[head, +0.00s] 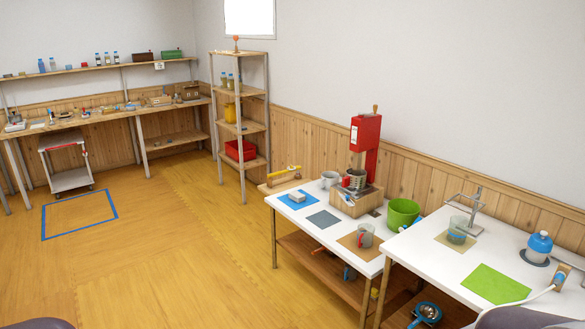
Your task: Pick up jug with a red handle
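A clear grey jug (365,236) with what looks like a red handle stands upright on a brown mat (349,243) near the front right of the white table. A second clear jug (457,230) with bluish parts stands on a beige mat on the white table to the right. Neither of my grippers is in view. Only dark rounded parts of my arms show at the bottom left and bottom right edges. No gripper is near either jug.
A red press (364,145) on a wooden base stands behind the jug, with a green bucket (403,213) to its right. A blue bottle (539,248) and green sheet (495,283) are on the right table.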

